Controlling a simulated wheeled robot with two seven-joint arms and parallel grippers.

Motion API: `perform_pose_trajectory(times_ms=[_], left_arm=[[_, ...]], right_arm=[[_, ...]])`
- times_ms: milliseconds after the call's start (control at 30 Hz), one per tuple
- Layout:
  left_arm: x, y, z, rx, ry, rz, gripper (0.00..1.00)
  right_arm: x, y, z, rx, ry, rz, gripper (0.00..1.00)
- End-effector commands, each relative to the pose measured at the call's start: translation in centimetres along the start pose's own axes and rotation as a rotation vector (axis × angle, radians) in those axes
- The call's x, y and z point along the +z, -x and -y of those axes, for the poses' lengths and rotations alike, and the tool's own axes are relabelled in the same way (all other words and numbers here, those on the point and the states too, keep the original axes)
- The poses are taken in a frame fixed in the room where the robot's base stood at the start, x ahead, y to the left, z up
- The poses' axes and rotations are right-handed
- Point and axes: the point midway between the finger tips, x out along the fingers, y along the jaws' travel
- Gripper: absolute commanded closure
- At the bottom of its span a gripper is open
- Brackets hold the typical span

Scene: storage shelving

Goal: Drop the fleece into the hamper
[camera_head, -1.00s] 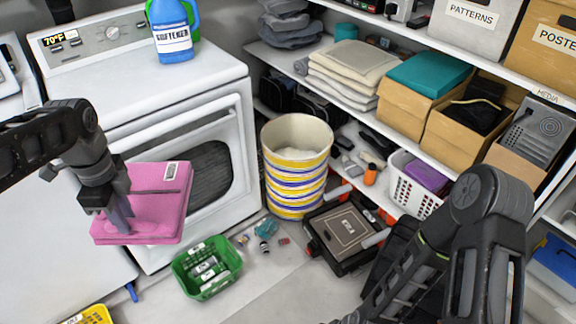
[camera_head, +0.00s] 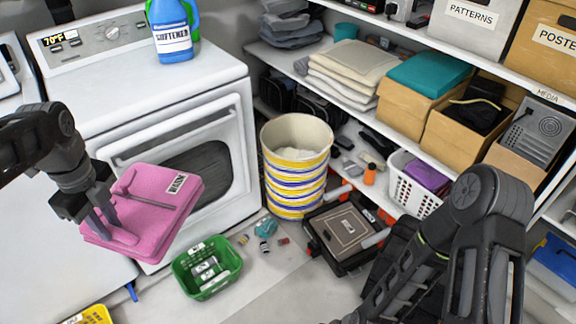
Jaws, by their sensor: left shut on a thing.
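The pink folded fleece (camera_head: 160,205) with a small label is in the air in front of the white washer or dryer at the left. My left gripper (camera_head: 118,222) is shut on its left part, and the fleece is tilted. The hamper (camera_head: 296,172) is probably the tall round bin with yellow, white and blue bands, standing on the floor right of the machine. Its top is open, with something pale inside. It is to the right of the fleece, apart from it. My right arm reaches in at the lower right; its gripper fingers do not show.
A green basket (camera_head: 207,268) with items stands on the floor below the fleece, with small loose things beside it. A black case (camera_head: 342,232) lies right of the hamper. Shelves hold folded cloths (camera_head: 350,68), boxes and a white basket (camera_head: 412,188). A softener bottle (camera_head: 172,32) stands on the machine.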

Motion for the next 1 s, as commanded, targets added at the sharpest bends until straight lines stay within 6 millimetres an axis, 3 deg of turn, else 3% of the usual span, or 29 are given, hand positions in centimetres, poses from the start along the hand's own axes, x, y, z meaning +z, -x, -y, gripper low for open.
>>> perform_pose_trajectory(times_ms=[567, 767, 1000], left_arm=[[-0.2, -0.2, 0.6, 0.000, 0.048, 0.000, 1.00], [-1.1, -1.3, 3.1, 0.003, 0.279, 0.000, 1.00], [-4.2, -3.8, 8.5, 0.004, 0.808, 0.002, 1.00]], right_arm=[[0.0, 0.0, 0.0, 0.000, 0.000, 0.000, 0.64], [0.0, 0.0, 0.0, 0.000, 0.000, 0.000, 0.64], [0.0, 0.0, 0.0, 0.000, 0.000, 0.000, 0.64]])
